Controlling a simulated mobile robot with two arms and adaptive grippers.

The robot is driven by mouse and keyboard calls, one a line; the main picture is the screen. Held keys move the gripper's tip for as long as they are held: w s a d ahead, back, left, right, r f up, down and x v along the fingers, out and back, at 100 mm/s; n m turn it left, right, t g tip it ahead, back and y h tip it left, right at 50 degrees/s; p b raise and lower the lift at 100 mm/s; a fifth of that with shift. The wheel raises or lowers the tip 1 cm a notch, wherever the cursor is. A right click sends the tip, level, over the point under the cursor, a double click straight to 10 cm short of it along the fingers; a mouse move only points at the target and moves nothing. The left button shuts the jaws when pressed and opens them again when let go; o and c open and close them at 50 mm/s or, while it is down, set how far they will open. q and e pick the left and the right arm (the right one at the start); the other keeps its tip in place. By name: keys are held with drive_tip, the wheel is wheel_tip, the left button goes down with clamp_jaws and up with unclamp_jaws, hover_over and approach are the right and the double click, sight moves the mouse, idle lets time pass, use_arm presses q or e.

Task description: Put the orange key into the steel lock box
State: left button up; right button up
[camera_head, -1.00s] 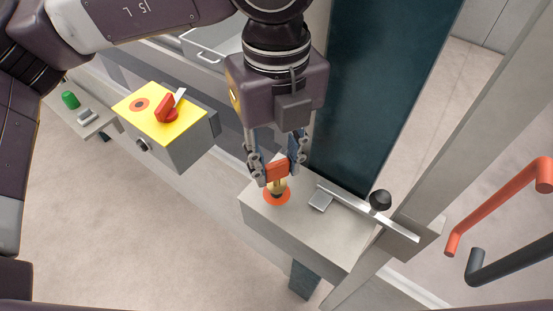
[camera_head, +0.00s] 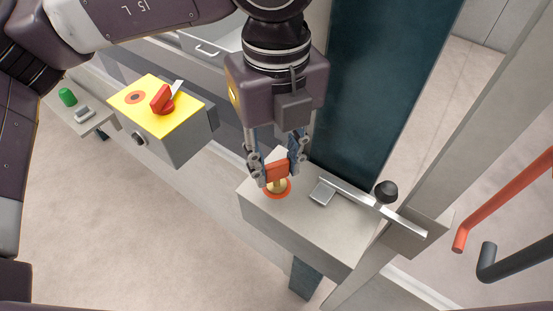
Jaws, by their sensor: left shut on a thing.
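The orange key (camera_head: 277,171) is between the fingers of my left gripper (camera_head: 277,174), which is shut on it. The gripper points down over the steel lock box (camera_head: 310,232). The key's brass lower part (camera_head: 277,185) is at the orange ring (camera_head: 274,195) on the box top. I cannot tell whether its tip is inside the lock, as the ring's centre is covered. A steel bar with a black knob (camera_head: 386,191) and a flat plate (camera_head: 322,193) lie across the box's right part. My right gripper does not show.
A grey box with a yellow top (camera_head: 138,97) and a red switch handle (camera_head: 162,97) stands to the left. A shelf with a green button (camera_head: 67,97) is at far left. A slanted post (camera_head: 450,140) and red and black handles (camera_head: 488,262) are at right.

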use_arm(q)
drive_tip(key=o, duration=1.2)
drive_tip(key=shift+o, duration=0.2)
drive_tip(key=shift+r, duration=0.1)
wheel_tip(320, 180, up, 12)
